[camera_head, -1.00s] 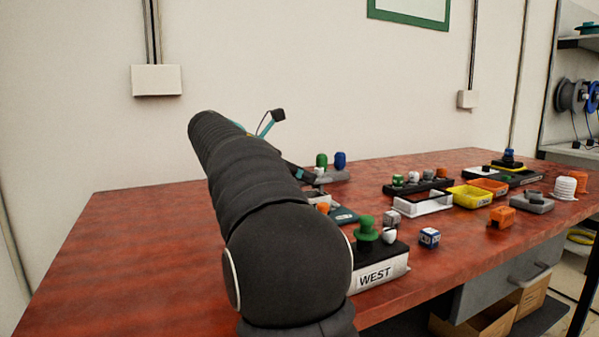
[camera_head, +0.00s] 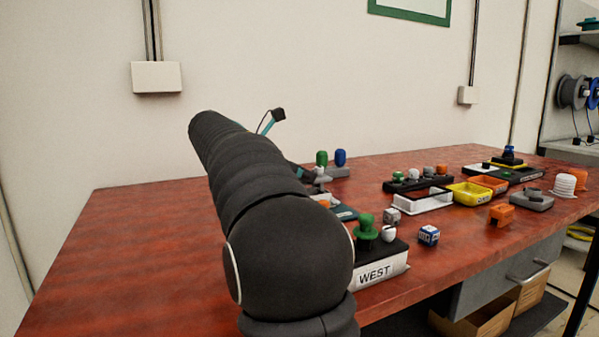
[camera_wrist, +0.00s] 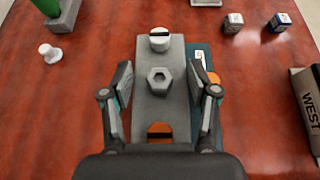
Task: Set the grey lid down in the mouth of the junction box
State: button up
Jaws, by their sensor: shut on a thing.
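In the wrist view a long grey piece (camera_wrist: 177,58), which I take for the grey lid, lies between the two fingers of my gripper (camera_wrist: 161,88). It has a hexagonal knob in its middle, a white slotted knob at its far end and an orange slotted part at its near end. The fingers stand at its two long sides, shut on it.
A box marked WEST (camera_head: 378,274) stands near the front edge, right of my arm. A blue and white cube (camera_head: 429,236) and a grey cube (camera_head: 391,216) lie by it. Several trays and blocks fill the right side. The table's left part is clear.

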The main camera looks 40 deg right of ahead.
jog(key=shift+f, duration=0.75)
jog(key=shift+f+p, duration=0.45)
jog(key=shift+p, duration=0.1)
dwell(1.2)
jog(key=o, duration=1.3)
jog(key=shift+o, duration=0.3)
jog(key=shift+o, duration=0.8)
jog(key=shift+r, duration=3.15)
